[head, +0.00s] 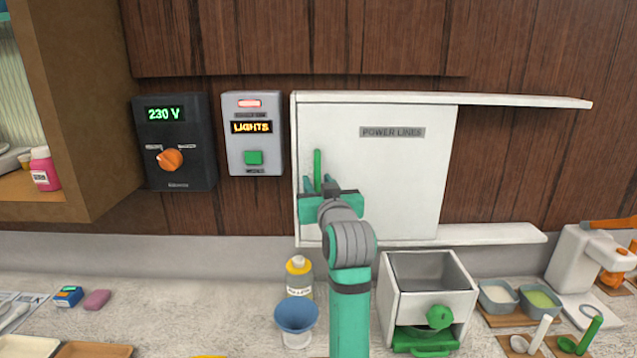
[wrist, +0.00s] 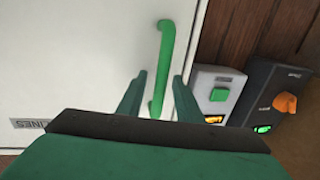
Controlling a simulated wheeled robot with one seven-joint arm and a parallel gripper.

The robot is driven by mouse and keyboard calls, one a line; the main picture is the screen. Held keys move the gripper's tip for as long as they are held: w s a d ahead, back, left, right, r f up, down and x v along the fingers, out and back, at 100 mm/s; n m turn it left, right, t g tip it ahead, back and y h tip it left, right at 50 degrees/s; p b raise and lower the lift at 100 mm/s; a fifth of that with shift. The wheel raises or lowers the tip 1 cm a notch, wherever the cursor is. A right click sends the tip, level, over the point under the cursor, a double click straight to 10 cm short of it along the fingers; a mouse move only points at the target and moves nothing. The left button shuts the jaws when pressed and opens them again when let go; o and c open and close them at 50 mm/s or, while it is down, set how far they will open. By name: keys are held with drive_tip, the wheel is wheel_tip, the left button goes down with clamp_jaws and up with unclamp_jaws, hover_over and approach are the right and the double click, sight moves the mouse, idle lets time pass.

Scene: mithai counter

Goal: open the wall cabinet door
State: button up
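The white wall cabinet door (head: 380,185) bears a grey "POWER LINES" label (head: 392,132) and looks shut. Its upright green bar handle (head: 317,165) is near the left edge. My gripper (head: 319,186) is at the handle's lower part, fingers pointing at the door. In the wrist view, where the label is upside down, the handle (wrist: 165,50) passes between the two fingers of my gripper (wrist: 159,78). The fingers are apart, with a visible gap on each side of the bar. My wrist hides part of the door's lower left.
White rails run right beyond the door, above (head: 525,100) and below (head: 495,234). Left of it are a lights switch box (head: 252,160) and a black voltage box (head: 180,178).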

drive_tip(key=shift+w, duration=0.35)
drive_tip(key=shift+a, duration=0.25)
drive_tip(key=shift+d, duration=0.1)
drive_tip(key=shift+c, duration=0.6)
clamp_jaws()
drive_tip(key=shift+d, duration=0.2)
